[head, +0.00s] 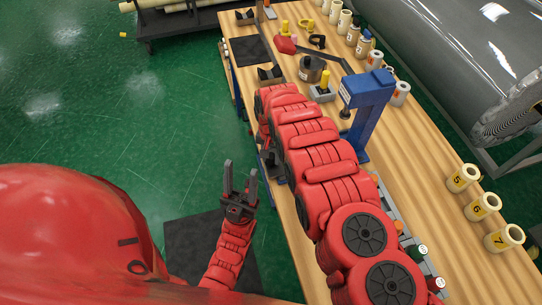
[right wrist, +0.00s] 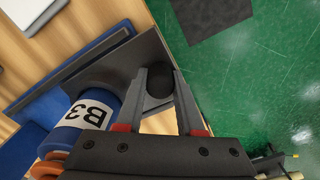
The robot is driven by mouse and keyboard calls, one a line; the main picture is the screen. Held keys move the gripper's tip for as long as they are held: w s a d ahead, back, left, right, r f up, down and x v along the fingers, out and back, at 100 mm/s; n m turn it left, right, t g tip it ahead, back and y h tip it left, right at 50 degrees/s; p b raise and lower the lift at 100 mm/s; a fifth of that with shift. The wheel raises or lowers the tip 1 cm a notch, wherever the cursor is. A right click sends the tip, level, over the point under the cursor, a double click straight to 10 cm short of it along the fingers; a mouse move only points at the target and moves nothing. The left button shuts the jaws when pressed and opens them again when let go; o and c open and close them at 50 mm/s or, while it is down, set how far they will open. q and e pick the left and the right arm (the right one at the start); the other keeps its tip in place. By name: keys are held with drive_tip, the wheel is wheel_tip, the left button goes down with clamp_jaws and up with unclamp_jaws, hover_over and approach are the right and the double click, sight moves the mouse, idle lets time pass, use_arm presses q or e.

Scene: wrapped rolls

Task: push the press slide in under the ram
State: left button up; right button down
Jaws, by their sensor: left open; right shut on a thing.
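The blue press (head: 368,95) stands on the wooden bench, partly behind my right arm. In the right wrist view a dark grey slide plate (right wrist: 118,68) lies along a blue base (right wrist: 70,68). My right gripper (right wrist: 160,76) is shut on the black round knob (right wrist: 160,88) at the plate's edge, by the bench edge. A blue roll labelled B3 (right wrist: 88,112) overlaps the plate in this view; I cannot tell if it rests on it. The ram over the slide is hidden. My left gripper (head: 241,188) is open and empty, beside the bench over the floor.
The wooden bench (head: 440,185) carries several pale labelled rolls (head: 463,178) along its right side. A dark cylinder (head: 311,68) and a black mat (head: 251,50) are at its far end. A large grey roll (head: 455,50) lies beyond. Green floor on the left is open.

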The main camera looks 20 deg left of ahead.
idle(0.3)
drive_tip(key=w+d+b, duration=0.1)
drive_tip(key=w+d, duration=0.1)
drive_tip(key=d, duration=0.1)
drive_tip(key=w+d+b, duration=0.2)
drive_tip(key=d, duration=0.2)
drive_tip(key=w+d+b, duration=0.2)
drive_tip(key=w+d, duration=0.1)
drive_tip(key=shift+w+d+f, duration=0.1)
drive_tip(key=shift+d+f, duration=0.1)
drive_tip(key=shift+d, duration=0.15)
drive_tip(key=shift+w+d+r, duration=0.15)
drive_tip(key=shift+r, duration=0.1)
drive_tip(key=c, duration=0.9)
unclamp_jaws()
drive_tip(key=o, duration=0.4)
drive_tip(key=shift+d, duration=0.15)
